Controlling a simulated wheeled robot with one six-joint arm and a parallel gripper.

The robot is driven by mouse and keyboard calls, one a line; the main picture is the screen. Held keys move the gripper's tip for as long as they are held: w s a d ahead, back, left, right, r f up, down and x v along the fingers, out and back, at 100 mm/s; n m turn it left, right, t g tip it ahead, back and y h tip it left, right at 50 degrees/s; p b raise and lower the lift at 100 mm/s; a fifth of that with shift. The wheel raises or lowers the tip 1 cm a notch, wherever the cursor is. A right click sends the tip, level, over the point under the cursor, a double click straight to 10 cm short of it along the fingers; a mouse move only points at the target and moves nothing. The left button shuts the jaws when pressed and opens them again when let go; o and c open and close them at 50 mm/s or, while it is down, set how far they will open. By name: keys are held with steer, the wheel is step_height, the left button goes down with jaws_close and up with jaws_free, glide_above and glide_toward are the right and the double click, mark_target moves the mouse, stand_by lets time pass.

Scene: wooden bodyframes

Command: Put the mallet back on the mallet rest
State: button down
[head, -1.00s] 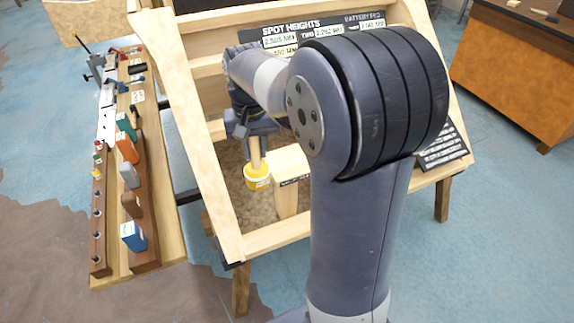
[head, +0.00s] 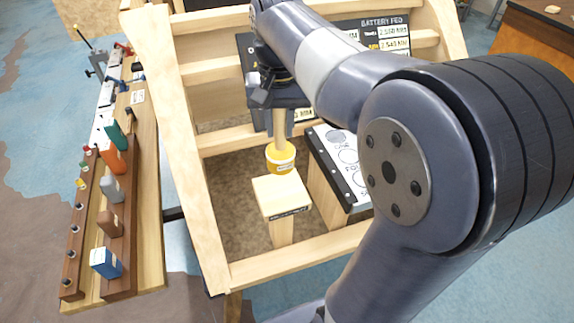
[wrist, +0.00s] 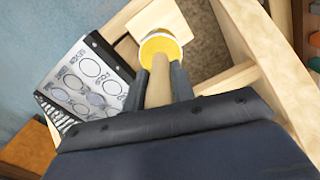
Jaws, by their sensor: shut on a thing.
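The mallet (head: 281,157) has a pale wooden handle and a yellow head with a white face. It hangs head-down from my gripper (head: 278,106), which is shut on its handle. In the wrist view the mallet (wrist: 160,46) sticks out between the two fingers of my gripper (wrist: 160,85). A pale wooden block on a post (head: 281,194), with a dark label on its front edge, stands inside the wooden frame; it looks like the mallet rest. The mallet head appears just behind and above its top. I cannot tell whether they touch.
The sloped wooden frame (head: 182,150) has rails around the block. A white panel with circles (head: 340,160) stands to its right; it also shows in the wrist view (wrist: 88,78). A side bench with a rack of coloured items (head: 112,185) is at left.

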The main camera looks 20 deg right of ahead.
mark_target(280, 149)
step_height(280, 149, down, 8)
steer(key=shift+s+a+f, duration=0.1)
steer(key=shift+f, duration=0.1)
stand_by(0.3)
steer(key=c, duration=1.2)
jaws_free()
step_height(280, 149, up, 12)
steer(key=shift+s+r, duration=0.1)
steer(key=shift+f, duration=4.2)
